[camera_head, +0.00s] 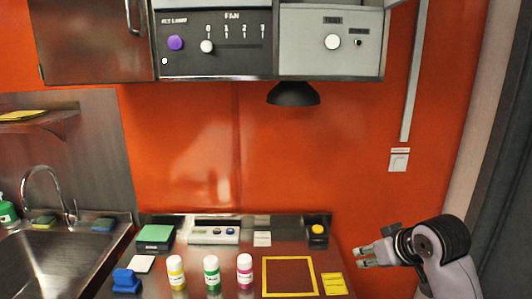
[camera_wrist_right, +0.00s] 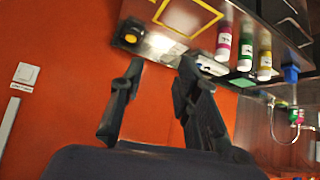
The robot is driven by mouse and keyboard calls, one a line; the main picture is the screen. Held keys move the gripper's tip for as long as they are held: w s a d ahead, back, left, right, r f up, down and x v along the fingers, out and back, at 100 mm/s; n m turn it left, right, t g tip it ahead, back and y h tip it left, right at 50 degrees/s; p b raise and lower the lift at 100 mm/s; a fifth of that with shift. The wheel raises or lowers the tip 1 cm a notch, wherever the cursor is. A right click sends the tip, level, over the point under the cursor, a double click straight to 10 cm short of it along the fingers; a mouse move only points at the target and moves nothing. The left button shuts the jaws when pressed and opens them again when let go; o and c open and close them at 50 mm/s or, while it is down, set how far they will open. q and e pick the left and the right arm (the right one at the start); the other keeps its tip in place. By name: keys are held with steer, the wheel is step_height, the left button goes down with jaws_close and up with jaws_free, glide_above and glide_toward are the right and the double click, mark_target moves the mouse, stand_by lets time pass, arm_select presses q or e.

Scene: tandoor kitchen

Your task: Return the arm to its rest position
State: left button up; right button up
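My right gripper (camera_head: 370,256) is raised at the right of the head view, beside the right end of the counter and in front of the orange wall. Its fingers point left and stand apart. In the right wrist view the two dark fingers of my right gripper (camera_wrist_right: 155,90) are spread, with only the orange wall between them and nothing held. My left gripper does not show in either view.
The steel counter (camera_head: 215,267) carries several capped bottles, including a green one (camera_head: 212,273), a yellow square outline (camera_head: 289,277) and a button box (camera_head: 317,236). A sink (camera_head: 60,268) lies left. A black lamp (camera_head: 293,94) hangs above.

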steer(key=s+a+f+g, duration=0.3)
steer(key=s+f, duration=1.3)
steer(key=f, duration=0.3)
steer(key=s+f+m+g+h, duration=0.1)
steer(key=s+f, duration=0.2)
steer(key=s, duration=0.6)
steer(key=s+f+g, duration=0.1)
steer(key=s+f, duration=0.2)
steer(key=s, duration=0.5)
step_height(320, 180, down, 32)
steer(key=s+g+b, duration=0.1)
steer(key=s+b, duration=0.1)
steer(key=b, duration=0.4)
arm_select(q)
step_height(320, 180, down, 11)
steer(key=b, duration=0.5)
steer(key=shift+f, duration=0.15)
arm_select(e)
steer(key=s+d+f, duration=0.1)
steer(key=s+f, duration=0.7)
steer(key=f, duration=0.2)
steer(key=s+d+f+g, duration=0.1)
steer(key=s+f, duration=0.7)
steer(key=f, duration=0.3)
steer(key=shift+s+d+f+h, duration=0.2)
steer(key=shift+f+h, duration=0.05)
steer(key=shift+h, duration=0.05)
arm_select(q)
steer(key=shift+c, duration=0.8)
